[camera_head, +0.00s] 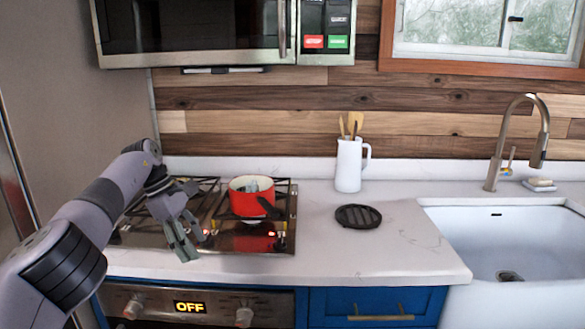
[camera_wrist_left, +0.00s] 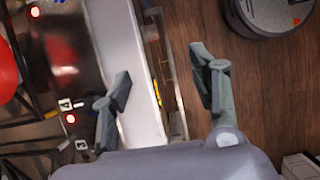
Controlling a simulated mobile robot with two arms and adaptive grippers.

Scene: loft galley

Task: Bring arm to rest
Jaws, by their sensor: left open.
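My left arm comes in from the left in the head view, over the front left of the stove. My left gripper (camera_head: 188,243) points downward near the stove's front edge. In the left wrist view its two fingers (camera_wrist_left: 160,85) are spread wide with nothing between them. They are above the counter's front edge (camera_wrist_left: 130,60), with the wooden floor below. My right gripper is in neither view.
A red pot (camera_head: 250,203) stands on the stove (camera_head: 205,235), right of the gripper. A black trivet (camera_head: 358,216), a white pitcher (camera_head: 348,165) with wooden utensils and a sink (camera_head: 510,240) are further right. A microwave (camera_head: 200,30) hangs above.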

